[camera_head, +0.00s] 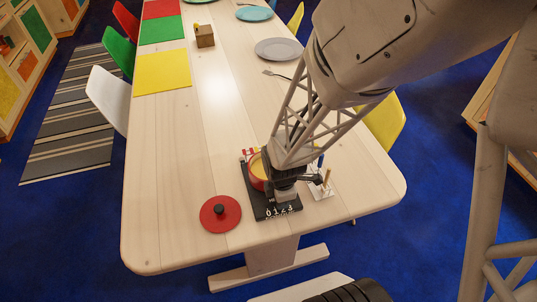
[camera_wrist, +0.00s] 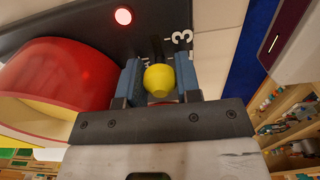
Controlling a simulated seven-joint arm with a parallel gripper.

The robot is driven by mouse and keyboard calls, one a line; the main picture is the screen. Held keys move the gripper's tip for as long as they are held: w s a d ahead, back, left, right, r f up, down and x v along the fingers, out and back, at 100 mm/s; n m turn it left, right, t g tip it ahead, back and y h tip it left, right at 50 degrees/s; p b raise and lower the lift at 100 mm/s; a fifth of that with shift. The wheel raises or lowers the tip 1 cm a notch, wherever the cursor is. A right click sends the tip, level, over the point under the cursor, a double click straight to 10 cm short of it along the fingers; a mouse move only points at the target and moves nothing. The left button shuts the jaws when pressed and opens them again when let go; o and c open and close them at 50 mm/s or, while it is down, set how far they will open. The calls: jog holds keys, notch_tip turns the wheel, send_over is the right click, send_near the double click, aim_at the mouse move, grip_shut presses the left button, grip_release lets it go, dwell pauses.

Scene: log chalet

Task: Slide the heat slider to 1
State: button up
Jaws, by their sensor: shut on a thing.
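A black heating plate (camera_head: 262,207) lies near the front end of the long wooden table, with the digits 0 1 2 3 in white along its front edge. It also shows in the wrist view (camera_wrist: 85,22). My gripper (camera_head: 284,188) is over its front part. In the wrist view the two blue fingers of my gripper (camera_wrist: 160,76) are shut on the yellow slider knob (camera_wrist: 160,83). The white 3 shows beside the right finger; the other digits are mostly hidden, so the exact setting cannot be told. A red light (camera_wrist: 123,16) glows on the plate.
A red pot (camera_head: 257,172) stands on the plate, close to my left finger in the wrist view (camera_wrist: 62,75). A red lid with a black knob (camera_head: 220,213) lies left of the plate. A small white rack (camera_head: 321,188) stands right. The table's front left is clear.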

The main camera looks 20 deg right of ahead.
jog(key=shift+a, duration=1.1)
jog(key=o, duration=0.9)
jog(key=shift+r, duration=0.15)
jog(key=shift+r, duration=2.85)
